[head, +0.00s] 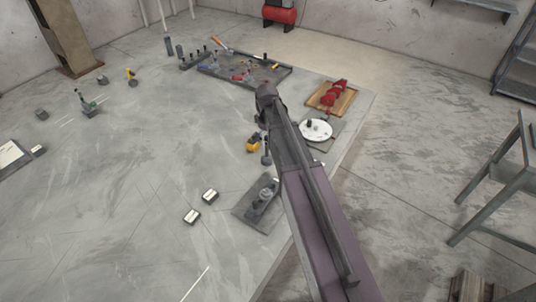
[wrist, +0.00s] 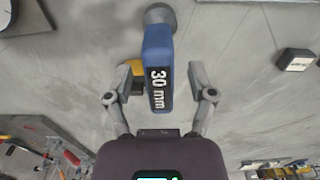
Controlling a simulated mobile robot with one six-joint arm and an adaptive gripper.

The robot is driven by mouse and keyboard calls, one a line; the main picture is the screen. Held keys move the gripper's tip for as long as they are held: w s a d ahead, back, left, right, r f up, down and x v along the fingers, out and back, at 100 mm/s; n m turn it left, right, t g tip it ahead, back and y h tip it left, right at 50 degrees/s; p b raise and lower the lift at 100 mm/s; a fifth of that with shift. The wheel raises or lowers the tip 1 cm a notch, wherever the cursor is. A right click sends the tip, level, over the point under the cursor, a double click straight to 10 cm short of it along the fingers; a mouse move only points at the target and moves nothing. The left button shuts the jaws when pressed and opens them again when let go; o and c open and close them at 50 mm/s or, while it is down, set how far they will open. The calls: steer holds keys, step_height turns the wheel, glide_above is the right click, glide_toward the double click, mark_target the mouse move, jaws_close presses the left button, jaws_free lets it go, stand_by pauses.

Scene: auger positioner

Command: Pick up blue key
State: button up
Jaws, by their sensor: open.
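The blue key (wrist: 158,45) is a blue bar with a black "30 mm" label, seen in the wrist view. A grey round end (wrist: 158,14) shows at its far end. My gripper (wrist: 158,80) is open, with one finger on each side of the blue key and visible gaps between. In the head view my arm covers most of the spot where the key is, so I cannot make the key out clearly there.
A yellow object (head: 253,145) lies beside my gripper. A grey plate with a fixture (head: 243,209), a white disc (head: 316,130) and a wooden board with red parts (head: 346,102) are nearby. A dark tray of tools (head: 211,70) lies farther back.

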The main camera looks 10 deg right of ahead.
steer(key=shift+f+b, duration=0.35)
steer(key=shift+f, duration=0.3)
jaws_close()
